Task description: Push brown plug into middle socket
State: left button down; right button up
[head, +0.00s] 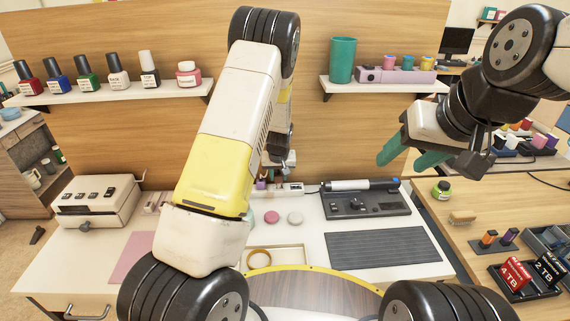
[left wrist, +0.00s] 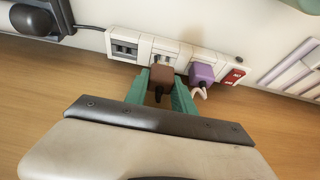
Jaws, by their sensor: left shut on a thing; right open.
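The brown plug (left wrist: 161,73) is between the green fingers of my left gripper (left wrist: 161,88) in the left wrist view. It is right at the middle socket (left wrist: 165,52) of the white power strip (left wrist: 211,55); part of the socket face shows beyond it. I cannot tell whether its pins are in. The left socket (left wrist: 125,48) is empty. My right gripper (head: 410,157) is open and empty, raised above the desk's right side.
A purple plug (left wrist: 202,73) with a pale cord sits at the right socket, close beside my left fingers. A red switch (left wrist: 234,76) is at the strip's end. A dark device (head: 365,203) and keyboard-like pad (head: 380,245) lie right of the strip.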

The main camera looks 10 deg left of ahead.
aim_at(279, 176)
pick_arm(q)
jog(key=shift+f, duration=1.35)
jog(key=c, duration=1)
grip_release()
jog(key=shift+o, duration=0.2)
jog(key=shift+r, duration=0.1)
jog(key=v, duration=0.7)
jog(key=shift+s+r, duration=0.15)
jog(key=shift+r, duration=0.1)
